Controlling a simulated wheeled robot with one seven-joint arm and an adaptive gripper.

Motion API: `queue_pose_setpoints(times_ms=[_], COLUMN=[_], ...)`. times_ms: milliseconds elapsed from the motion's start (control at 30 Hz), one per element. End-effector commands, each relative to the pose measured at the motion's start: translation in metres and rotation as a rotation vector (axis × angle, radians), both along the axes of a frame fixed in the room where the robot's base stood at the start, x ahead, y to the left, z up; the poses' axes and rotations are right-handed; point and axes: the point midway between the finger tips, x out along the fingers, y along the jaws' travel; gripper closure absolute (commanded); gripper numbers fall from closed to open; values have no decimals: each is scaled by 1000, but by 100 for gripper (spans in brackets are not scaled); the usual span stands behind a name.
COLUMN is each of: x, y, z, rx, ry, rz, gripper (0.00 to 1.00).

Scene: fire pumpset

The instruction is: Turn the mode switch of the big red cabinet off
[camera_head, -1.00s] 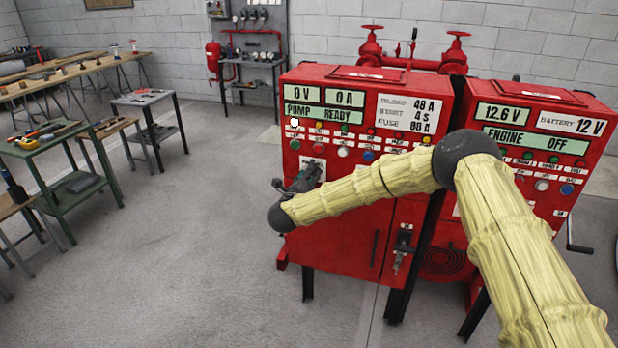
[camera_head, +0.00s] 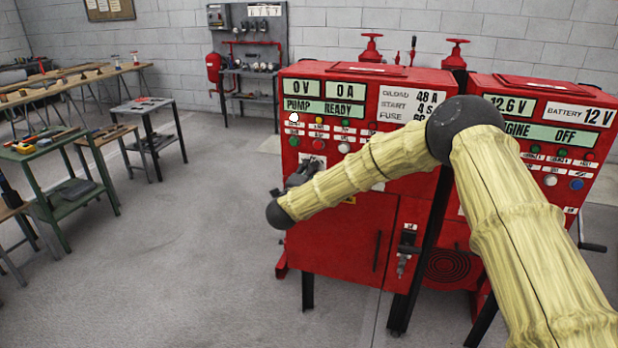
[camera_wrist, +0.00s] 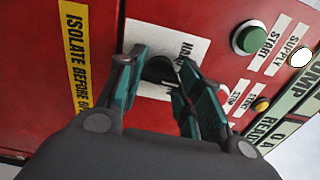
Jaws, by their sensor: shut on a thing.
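The red cabinet (camera_head: 335,240) with the "PUMP READY" display stands in the middle of the head view. Its mode switch is a black knob (camera_wrist: 160,70) on a white plate (camera_wrist: 142,40) marked "HAND", seen in the wrist view; the rest of the lettering is hidden. My gripper (camera_wrist: 158,64) is shut on the knob, with one teal-sided finger on each side of it. In the head view my gripper (camera_head: 300,174) is at the cabinet's left front, and the knob is hidden there. I cannot tell the knob's exact angle.
A green button (camera_wrist: 249,38) and a yellow button (camera_wrist: 261,104) sit close to the switch. A second red cabinet (camera_head: 590,170) with an "ENGINE OFF" display stands at right. Worktables (camera_head: 150,107) with tools are at left. The floor (camera_head: 190,250) between is clear.

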Motion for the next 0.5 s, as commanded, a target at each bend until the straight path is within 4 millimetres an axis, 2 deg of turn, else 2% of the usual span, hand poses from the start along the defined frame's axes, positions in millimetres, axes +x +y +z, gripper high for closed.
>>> queue_pose_setpoints(times_ms=[500], x=[-1], y=[1], z=[-1], rx=[-51], ry=[18], rz=[2], gripper=[88])
